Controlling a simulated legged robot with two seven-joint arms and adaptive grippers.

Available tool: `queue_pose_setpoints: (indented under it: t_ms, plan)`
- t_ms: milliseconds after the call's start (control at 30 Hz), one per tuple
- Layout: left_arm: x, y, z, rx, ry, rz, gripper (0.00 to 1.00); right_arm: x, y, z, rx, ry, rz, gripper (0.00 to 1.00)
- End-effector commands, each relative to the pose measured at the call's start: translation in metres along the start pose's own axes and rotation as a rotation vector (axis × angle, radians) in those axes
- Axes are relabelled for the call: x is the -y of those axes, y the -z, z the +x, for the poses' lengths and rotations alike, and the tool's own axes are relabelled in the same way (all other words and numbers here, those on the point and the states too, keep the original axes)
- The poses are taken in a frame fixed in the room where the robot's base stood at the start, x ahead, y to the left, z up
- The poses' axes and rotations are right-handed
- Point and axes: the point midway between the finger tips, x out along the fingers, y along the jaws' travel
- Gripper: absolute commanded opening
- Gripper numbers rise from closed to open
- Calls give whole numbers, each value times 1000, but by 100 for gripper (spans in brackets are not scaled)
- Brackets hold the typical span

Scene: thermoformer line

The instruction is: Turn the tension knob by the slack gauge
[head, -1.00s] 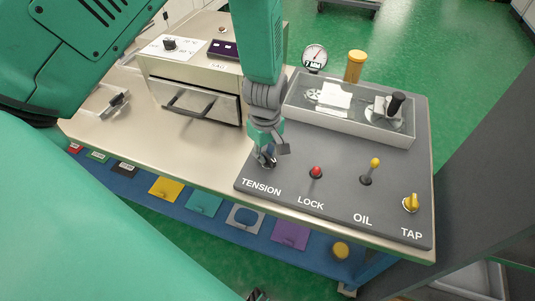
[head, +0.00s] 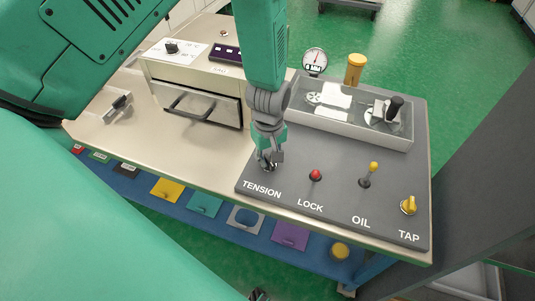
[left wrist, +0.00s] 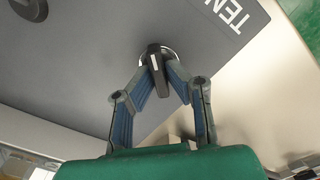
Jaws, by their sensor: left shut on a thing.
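The tension knob (left wrist: 155,62) is black with a white line and sits on a round pale base in the dark panel (head: 315,220). My left gripper (left wrist: 160,66) is shut on it, one finger on each side. In the head view my left gripper (head: 267,160) reaches down from above to the knob, just above the TENSION label, and hides most of it. The slack gauge (head: 315,60) is a round white dial with a red needle, behind the clear-lidded box. Its small display seems to read 0 MM. My right gripper is not clearly in view.
A red LOCK button (head: 315,175), a yellow-tipped OIL lever (head: 369,176) and a yellow TAP knob (head: 408,205) stand right of the knob. A clear-topped box (head: 350,108) and a yellow cylinder (head: 355,68) are behind. A drawer unit (head: 190,100) stands left.

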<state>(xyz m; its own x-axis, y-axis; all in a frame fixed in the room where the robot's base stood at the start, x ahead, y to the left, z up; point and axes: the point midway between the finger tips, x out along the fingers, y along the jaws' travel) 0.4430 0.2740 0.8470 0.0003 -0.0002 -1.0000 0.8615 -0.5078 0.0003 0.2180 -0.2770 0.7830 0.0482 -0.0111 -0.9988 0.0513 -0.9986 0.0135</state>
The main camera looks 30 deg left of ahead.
Motion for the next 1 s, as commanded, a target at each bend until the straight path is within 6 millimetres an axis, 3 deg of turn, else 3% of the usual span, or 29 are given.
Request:
queue_pose_setpoints:
  t_ms: [600,1000]
  plan:
    - [2,-6,0,13,1,563,0,0,2,-26,0,0,0,0]
    - [3,-6,0,15,2,767,0,0,2,-32,0,0,0,0]
